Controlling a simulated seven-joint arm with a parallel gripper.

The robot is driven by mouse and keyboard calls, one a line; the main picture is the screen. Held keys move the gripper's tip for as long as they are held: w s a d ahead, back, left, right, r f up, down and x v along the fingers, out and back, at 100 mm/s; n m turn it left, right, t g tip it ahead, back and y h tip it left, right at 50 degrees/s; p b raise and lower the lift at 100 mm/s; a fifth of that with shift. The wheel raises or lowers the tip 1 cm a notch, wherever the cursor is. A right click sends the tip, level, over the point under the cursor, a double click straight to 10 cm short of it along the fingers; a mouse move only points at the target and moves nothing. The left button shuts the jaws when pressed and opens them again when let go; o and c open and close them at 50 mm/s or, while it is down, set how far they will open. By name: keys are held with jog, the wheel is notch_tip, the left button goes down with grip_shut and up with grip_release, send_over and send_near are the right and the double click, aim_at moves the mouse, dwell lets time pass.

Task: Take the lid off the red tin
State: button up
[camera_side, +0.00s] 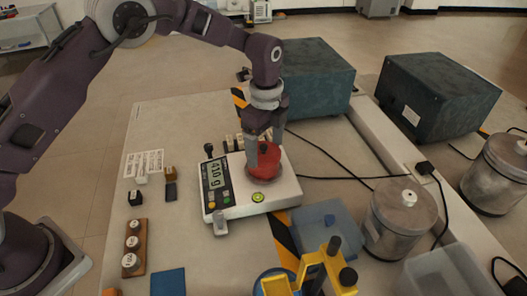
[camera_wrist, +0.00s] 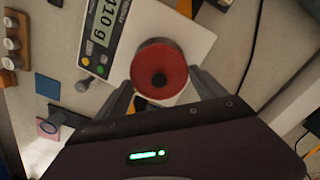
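The red tin (camera_side: 268,168) stands on the white weighing scale (camera_side: 285,187). One finger hides part of the tin in the side view. I cannot tell whether a finger touches it.
The scale's display (camera_side: 216,173) faces left. Small weights in a wooden rack (camera_side: 134,247) lie at the left. Metal canisters (camera_side: 400,215) and a clear bin (camera_side: 450,272) stand at the right. A yellow-and-black device (camera_side: 315,270) is in front. Blue-green boxes (camera_side: 318,75) stand behind; black cables cross the right side.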

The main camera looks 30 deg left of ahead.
jog(key=shift+c, duration=0.7)
notch_tip(320, 180, up, 10)
jog(key=m, duration=0.1)
send_over(175, 222)
notch_tip(175, 222, down, 12)
notch_tip(175, 222, down, 10)
jog(key=shift+s+a+r, duration=0.1)
jog(key=shift+f, duration=0.2)
